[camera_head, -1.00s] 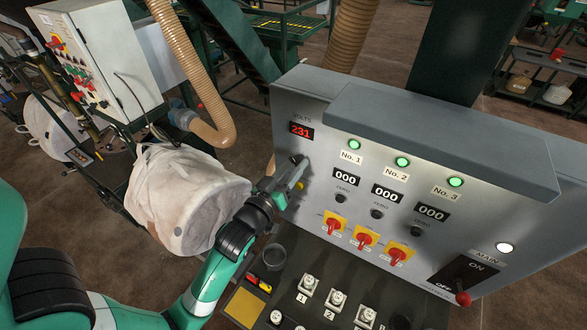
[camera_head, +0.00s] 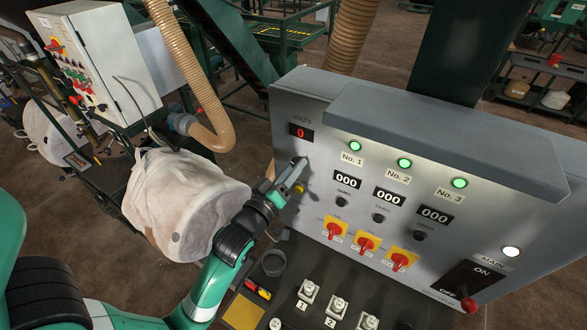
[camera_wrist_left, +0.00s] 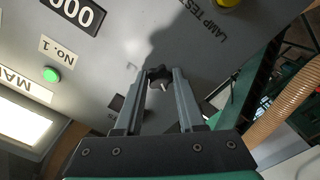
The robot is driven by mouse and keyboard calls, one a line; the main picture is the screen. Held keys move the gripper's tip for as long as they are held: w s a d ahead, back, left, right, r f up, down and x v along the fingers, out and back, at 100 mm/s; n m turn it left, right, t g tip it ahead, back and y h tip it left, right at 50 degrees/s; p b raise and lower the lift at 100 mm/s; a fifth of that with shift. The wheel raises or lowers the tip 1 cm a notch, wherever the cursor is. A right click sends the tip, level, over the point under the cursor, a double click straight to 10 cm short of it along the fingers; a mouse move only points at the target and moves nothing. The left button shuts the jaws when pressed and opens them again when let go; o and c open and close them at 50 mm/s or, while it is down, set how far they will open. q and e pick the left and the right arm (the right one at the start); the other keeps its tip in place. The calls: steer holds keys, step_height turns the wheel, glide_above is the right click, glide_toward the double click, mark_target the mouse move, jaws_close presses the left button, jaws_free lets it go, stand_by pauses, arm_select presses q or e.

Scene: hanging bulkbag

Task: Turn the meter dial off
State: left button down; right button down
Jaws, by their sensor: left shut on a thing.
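The meter dial (camera_wrist_left: 159,74) is a small black knob with a pale pointer on the grey panel, below the VOLTS display (camera_head: 301,132), which reads 0 in red. My left gripper (camera_head: 299,163) reaches the panel's left side. In the left wrist view the fingertips of this gripper (camera_wrist_left: 162,72) are shut on the dial, one on each side. The fingers mostly hide the dial in the head view. My right gripper is in neither view.
Right of the dial are green lamps (camera_head: 404,163), 000 counters (camera_head: 389,195) and red-yellow switches (camera_head: 367,243). A yellow lamp-test button (camera_head: 299,188) sits just below the gripper.

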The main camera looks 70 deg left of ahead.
arm_select(q)
steer(key=c, duration=0.5)
jaws_free()
steer(key=p+v, duration=0.3)
steer(key=v, duration=0.8)
steer(key=shift+s+d, duration=0.25)
